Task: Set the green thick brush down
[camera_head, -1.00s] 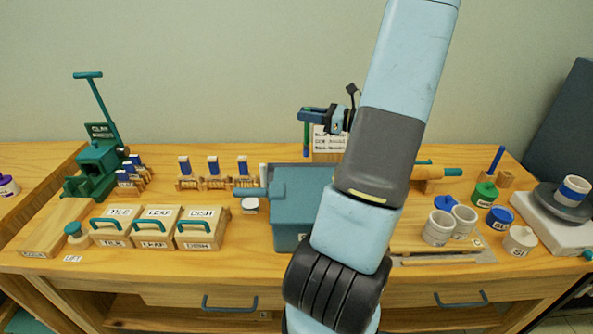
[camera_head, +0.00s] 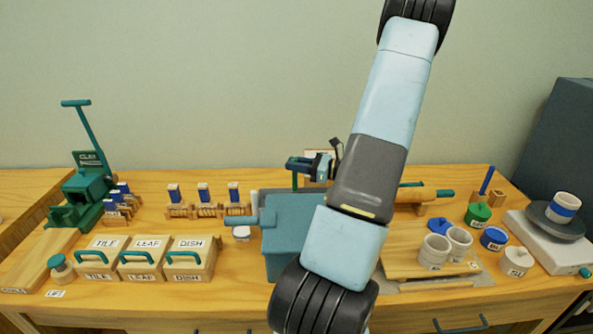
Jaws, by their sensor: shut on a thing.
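The green thick brush (camera_head: 294,181) is upright in my gripper (camera_head: 294,165), behind the teal box at the middle of the table. My gripper is shut on it near its upper part. The brush's lower end is hidden behind the teal box, so I cannot tell whether it touches anything. A pale labelled block or sign (camera_head: 318,155) shows just behind the gripper, mostly covered by it.
The teal box (camera_head: 290,240) with a side handle stands in front of the gripper. My arm hides the table right of it. Labelled boxes (camera_head: 187,259) and a green press (camera_head: 86,190) are left; cups (camera_head: 435,251), glaze pots (camera_head: 494,239) and a wheel (camera_head: 552,228) are right.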

